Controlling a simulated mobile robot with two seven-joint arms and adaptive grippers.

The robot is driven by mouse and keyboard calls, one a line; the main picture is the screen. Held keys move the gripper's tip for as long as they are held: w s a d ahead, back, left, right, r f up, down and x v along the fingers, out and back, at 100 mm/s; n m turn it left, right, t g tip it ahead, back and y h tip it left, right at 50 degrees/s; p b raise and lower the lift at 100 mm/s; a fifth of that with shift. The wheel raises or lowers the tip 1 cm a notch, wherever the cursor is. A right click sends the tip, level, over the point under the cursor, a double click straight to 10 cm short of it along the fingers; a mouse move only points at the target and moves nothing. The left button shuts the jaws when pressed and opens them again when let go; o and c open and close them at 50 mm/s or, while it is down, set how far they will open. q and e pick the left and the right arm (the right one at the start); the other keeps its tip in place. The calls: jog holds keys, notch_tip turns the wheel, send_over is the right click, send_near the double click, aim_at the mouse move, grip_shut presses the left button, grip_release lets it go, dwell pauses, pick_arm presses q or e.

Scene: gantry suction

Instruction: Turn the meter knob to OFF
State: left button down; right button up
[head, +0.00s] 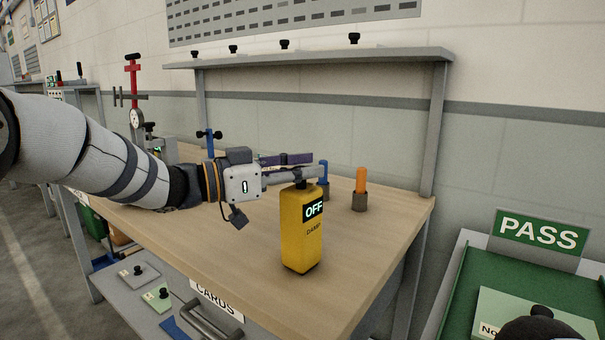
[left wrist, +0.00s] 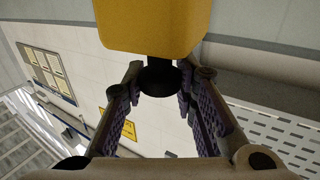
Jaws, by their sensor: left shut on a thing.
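The yellow meter (head: 301,240) stands upright on the wooden bench. Its small screen reads OFF in pale letters, with smaller lettering below. Its black knob (head: 301,185) is on top, mostly covered by my left gripper (head: 303,175), which reaches in from the left. In the left wrist view, the fingers (left wrist: 160,85) sit on both sides of the black knob (left wrist: 160,79), shut on it, with the meter's yellow body (left wrist: 152,25) above in the picture. My right gripper is not in view.
An orange-handled item (head: 361,181) in a dark holder and a blue one (head: 323,183) stand behind the meter. A red stand (head: 132,85) is at back left. A green tray with a PASS sign (head: 538,234) is at right. The bench front right is clear.

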pick_arm(q)
jog(key=shift+f+g, duration=0.1)
jog(key=shift+g, duration=0.2)
jog(key=c, duration=1.2)
grip_release()
jog(key=shift+c, duration=0.2)
jog(key=v, duration=1.2)
jog(key=shift+w+f, duration=0.1)
